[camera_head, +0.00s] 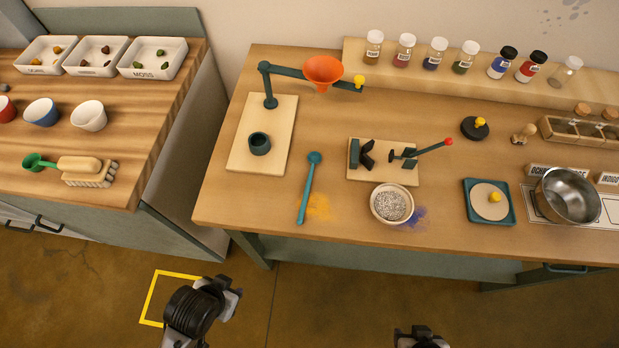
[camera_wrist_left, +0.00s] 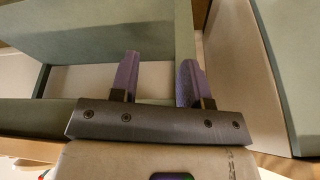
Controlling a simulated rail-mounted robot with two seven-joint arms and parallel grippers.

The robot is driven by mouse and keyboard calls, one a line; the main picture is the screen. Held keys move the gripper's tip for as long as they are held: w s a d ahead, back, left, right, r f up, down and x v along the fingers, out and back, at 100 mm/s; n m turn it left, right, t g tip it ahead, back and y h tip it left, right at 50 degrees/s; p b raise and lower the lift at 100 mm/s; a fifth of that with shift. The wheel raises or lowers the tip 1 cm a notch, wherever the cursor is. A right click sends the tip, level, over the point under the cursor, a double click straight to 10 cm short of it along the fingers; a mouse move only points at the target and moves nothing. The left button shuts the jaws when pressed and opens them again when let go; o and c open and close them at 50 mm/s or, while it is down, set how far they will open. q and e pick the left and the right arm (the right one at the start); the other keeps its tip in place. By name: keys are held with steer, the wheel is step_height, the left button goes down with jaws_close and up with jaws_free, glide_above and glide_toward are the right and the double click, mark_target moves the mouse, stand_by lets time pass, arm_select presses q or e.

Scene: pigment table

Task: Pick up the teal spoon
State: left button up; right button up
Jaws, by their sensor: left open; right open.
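The teal spoon (camera_head: 307,190) lies flat on the wooden table near its front edge, round bowl toward the back and handle toward the front. Orange-yellow powder (camera_head: 319,207) is just right of its handle. In the left wrist view my left gripper (camera_wrist_left: 158,65) is open, with nothing between its purple fingers. The spoon does not show in that view. In the head view my left arm is low on the left, in front of the table. My right gripper (camera_head: 420,337) is cut off by the bottom edge, well below and right of the spoon; it is open and apart from the spoon.
Left of the spoon is a pale board (camera_head: 262,145) with a teal cup (camera_head: 259,144) and an arm holding an orange funnel (camera_head: 323,71). To the right are a wooden stand (camera_head: 383,177) and a bowl of grey grains (camera_head: 392,203). A gap separates the left counter (camera_head: 140,110).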

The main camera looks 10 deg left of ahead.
arm_select(q)
steer(key=shift+a, duration=0.1)
steer(key=shift+c, duration=0.7)
steer(key=c, duration=0.3)
